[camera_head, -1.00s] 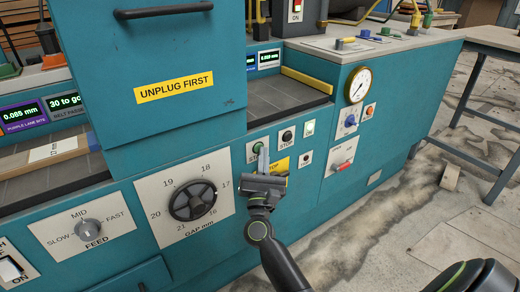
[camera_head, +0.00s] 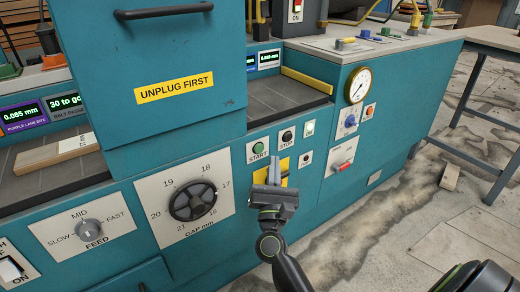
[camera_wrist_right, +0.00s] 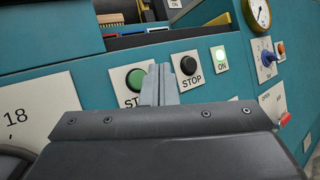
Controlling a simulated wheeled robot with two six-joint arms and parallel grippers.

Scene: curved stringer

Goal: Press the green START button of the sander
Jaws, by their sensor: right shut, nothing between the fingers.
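The green START button (camera_head: 259,147) sits on a white plate on the teal sander's front, and nothing covers it in the head view. In the wrist view the START button (camera_wrist_right: 136,78) shows left of my fingers, its right edge close to them in the picture. The dark STOP button (camera_head: 287,136) is to its right. A square ON lamp (camera_head: 310,128) glows green. My right gripper (camera_head: 274,160) is shut and empty, pointing at the panel just below and right of START, in front of a yellow label. I see no contact with START. My left gripper is not in view.
The black GAP handwheel (camera_head: 193,201) projects left of my right gripper. A red-handled switch (camera_head: 343,165) and a blue knob (camera_head: 351,121) are to the right. A wooden board (camera_head: 72,147) lies on the sander's belt. A grey table (camera_head: 490,38) stands at the far right.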

